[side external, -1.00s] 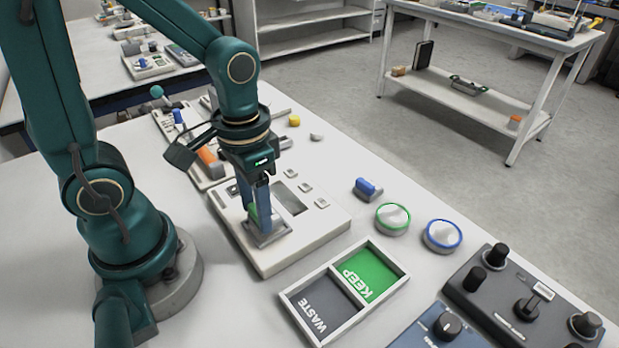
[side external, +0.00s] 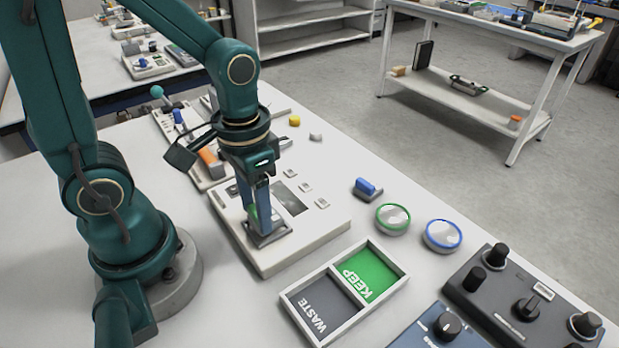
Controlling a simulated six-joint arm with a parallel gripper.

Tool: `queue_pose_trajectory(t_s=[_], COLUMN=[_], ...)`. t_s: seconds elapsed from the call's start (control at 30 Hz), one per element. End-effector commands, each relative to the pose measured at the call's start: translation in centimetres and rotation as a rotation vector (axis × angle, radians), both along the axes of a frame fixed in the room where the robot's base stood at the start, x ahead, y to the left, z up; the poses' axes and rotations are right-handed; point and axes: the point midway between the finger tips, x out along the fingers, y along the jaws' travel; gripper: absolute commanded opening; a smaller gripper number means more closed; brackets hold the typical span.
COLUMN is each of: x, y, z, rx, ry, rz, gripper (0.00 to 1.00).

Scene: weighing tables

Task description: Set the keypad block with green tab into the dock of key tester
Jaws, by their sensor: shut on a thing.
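My gripper (side external: 262,220) points down over the front part of the key tester (side external: 290,255), a pale flat panel with a dark window and several small square keys. Its jaws are shut on the keypad block with green tab (side external: 252,211); a bit of green shows between the fingers. The block is low, at a grey frame (side external: 268,239) on the panel that looks like the dock. The fingers hide most of the block, so I cannot tell whether it is fully seated.
A tray with KEEP (side external: 370,274) and WASTE (side external: 318,308) compartments lies in front. A blue-topped block (side external: 367,188), a green-ringed disc (side external: 392,218) and a blue-ringed disc (side external: 442,235) stand to the right. Dark control boxes (side external: 520,300) fill the lower right corner.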

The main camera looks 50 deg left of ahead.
Motion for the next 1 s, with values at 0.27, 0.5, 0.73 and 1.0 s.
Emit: queue_pose_trajectory(t_s=[0.27, 0.5, 0.73, 1.0], x=[-0.05, -0.02, -0.02, -0.02], y=[0.00, 0.00, 0.00, 0.00], z=[-0.69, -1.05, -1.04, -1.03], rx=[0.000, 0.000, 0.000, 0.000], ry=[0.002, 0.001, 0.000, 0.000], rz=[0.000, 0.000, 0.000, 0.000], gripper=[0.00, 0.00, 0.69, 0.89])
